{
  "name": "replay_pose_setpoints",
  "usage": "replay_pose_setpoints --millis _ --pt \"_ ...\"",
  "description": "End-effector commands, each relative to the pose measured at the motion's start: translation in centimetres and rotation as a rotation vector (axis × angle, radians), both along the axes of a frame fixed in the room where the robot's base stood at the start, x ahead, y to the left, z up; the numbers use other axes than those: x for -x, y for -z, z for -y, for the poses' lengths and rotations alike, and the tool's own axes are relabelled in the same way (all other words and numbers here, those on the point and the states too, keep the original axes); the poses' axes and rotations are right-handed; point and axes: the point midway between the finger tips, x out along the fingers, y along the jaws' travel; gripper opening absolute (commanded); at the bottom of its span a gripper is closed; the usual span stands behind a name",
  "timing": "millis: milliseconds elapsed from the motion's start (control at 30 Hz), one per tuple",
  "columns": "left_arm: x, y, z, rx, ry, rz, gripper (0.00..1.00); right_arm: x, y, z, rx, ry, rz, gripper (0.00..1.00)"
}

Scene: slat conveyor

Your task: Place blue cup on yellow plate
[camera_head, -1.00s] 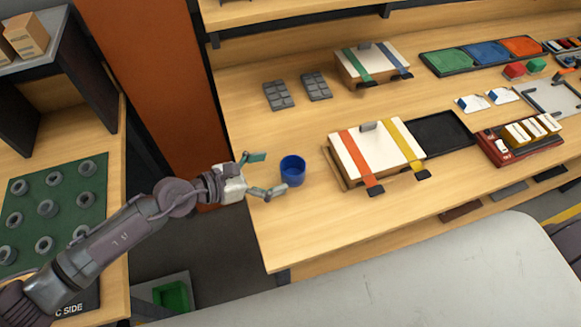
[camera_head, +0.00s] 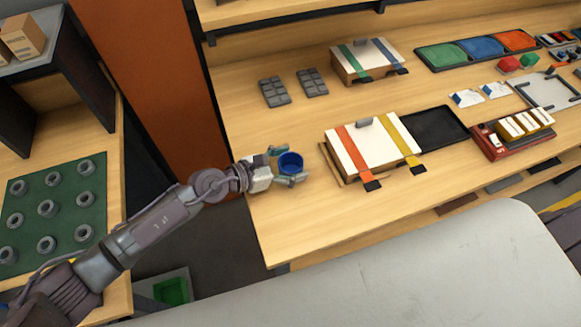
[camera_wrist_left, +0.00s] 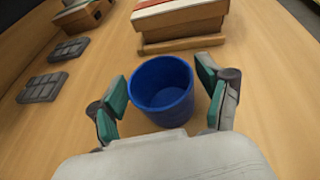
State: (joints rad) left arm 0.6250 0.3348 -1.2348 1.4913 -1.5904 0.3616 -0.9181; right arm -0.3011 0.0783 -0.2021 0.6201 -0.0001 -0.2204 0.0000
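The blue cup (camera_head: 291,163) stands upright on the wooden table near its left end. It also shows in the left wrist view (camera_wrist_left: 162,88), between the two green-padded fingers. My left gripper (camera_head: 285,164) is open around the cup. In the left wrist view (camera_wrist_left: 162,100) a gap shows between the cup and the right finger, and the left finger is close to the cup's side. I see no yellow plate in these frames. My right gripper is not in view.
A white-topped box with orange and yellow straps (camera_head: 371,143) stands just right of the cup. A black tray (camera_head: 432,128) lies beyond it. Two grey pads (camera_head: 275,93) lie behind. The table's front edge is close to the cup.

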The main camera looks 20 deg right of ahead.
Motion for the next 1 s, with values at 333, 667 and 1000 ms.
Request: replay_pose_setpoints --millis 333,667,1000 --pt "0.0 0.0 0.0 0.000 0.000 0.000 0.27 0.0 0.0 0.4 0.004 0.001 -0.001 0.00" --pt "-0.1 -1.6 0.0 0.000 0.001 0.003 0.27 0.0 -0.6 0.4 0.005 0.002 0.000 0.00" --pt "2.2 -7.0 3.7 0.006 0.006 0.000 0.27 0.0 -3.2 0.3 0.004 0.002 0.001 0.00"
